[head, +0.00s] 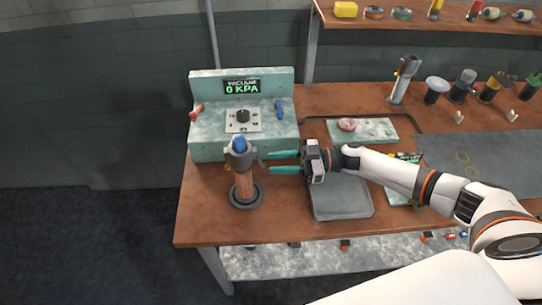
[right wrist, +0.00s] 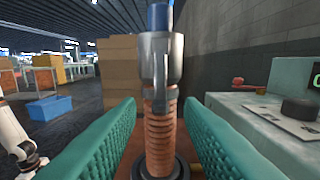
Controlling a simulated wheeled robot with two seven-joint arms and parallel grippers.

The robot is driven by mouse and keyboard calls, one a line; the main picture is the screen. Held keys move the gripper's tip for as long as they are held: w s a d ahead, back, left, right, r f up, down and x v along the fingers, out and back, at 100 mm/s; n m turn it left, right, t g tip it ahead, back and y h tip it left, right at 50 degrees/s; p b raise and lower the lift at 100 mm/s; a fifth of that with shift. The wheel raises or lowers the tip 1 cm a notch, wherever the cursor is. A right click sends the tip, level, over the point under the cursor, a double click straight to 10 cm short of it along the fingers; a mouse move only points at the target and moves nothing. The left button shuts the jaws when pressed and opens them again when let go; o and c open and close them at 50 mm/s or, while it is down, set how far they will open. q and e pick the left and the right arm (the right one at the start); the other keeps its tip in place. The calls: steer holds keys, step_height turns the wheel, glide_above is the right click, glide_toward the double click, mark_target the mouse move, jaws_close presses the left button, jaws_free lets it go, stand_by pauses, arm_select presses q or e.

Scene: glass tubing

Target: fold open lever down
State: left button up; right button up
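A copper-coloured ribbed column (head: 244,187) with a grey head (head: 240,155) and a blue top (head: 239,144) stands upright on a round dark base near the table's left front. In the right wrist view, a narrow grey lever-like piece (right wrist: 160,68) runs down the front of its head. My right gripper (head: 268,163) is open, with its teal fingers pointing left at the column. In the right wrist view, the column stands between the two finger lines, with nothing gripped. I cannot tell whether its lever is folded. My left gripper is not seen.
Behind the column stands a pale green vacuum box (head: 200,148) reading 0 KPA, with a red handle (head: 195,112) and a blue handle (head: 279,109). A grey tray (head: 341,199) lies below my right forearm. Several tools stand at the back right.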

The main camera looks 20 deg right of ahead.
mark_target(265, 166)
steer(key=shift+x, duration=1.15)
jaws_close()
steer(key=y+b, duration=0.1)
steer(key=b, duration=0.1)
steer(key=a+f+y+b, duration=0.1)
steer(key=b, duration=0.2)
steer(key=shift+w+a+f+t+b, duration=0.1)
steer(key=shift+w+f+t+b, duration=0.05)
steer(key=shift+f+t+b, duration=0.15)
steer(key=shift+a+r+y+b, duration=0.1)
steer(key=shift+r+y+b, duration=0.2)
steer(key=shift+y+b, duration=0.25)
